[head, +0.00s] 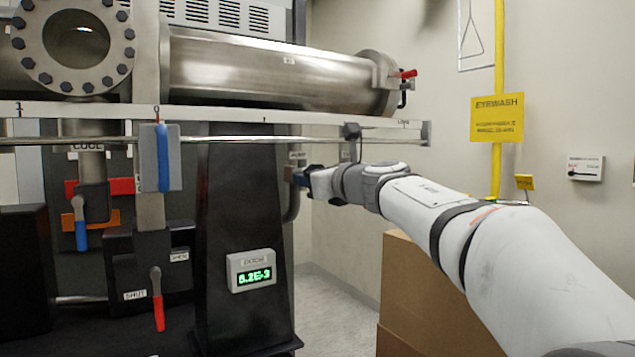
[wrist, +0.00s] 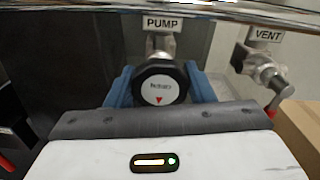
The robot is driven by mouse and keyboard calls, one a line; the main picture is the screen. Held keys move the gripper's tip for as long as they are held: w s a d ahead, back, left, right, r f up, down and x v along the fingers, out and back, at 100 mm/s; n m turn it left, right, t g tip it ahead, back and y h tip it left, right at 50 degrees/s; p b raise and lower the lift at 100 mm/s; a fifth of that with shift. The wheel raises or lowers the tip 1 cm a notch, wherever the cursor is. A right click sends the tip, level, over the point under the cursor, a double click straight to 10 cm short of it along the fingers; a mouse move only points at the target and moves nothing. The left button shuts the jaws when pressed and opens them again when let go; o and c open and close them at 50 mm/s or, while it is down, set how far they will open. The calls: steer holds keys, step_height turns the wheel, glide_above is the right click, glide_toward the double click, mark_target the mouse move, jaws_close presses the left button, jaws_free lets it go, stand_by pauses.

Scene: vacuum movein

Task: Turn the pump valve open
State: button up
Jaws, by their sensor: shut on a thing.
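The pump valve (wrist: 160,83) is a black round knob with a white cap and a small red pointer aimed down in the wrist view. A white PUMP label (wrist: 160,23) sits above it. My gripper (wrist: 159,88) is shut on the knob, one blue finger on each side of it. In the head view my gripper (head: 300,178) reaches in from the right at the far side of the black pedestal. The valve itself is mostly hidden there behind the fingers.
A VENT valve (wrist: 268,72) with a red handle stands right of the pump valve. A metal rail (head: 230,140) runs above my gripper. A cardboard box (head: 425,300) stands below my arm. A display (head: 251,270) is on the pedestal.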

steer(key=shift+f+n, duration=0.1)
steer(key=shift+n, duration=0.2)
stand_by(0.4)
steer(key=o, duration=1)
steer(key=shift+c, duration=0.2)
steer(key=v, duration=0.7)
steer(key=shift+s+d, duration=0.25)
steer(key=shift+d, duration=0.05)
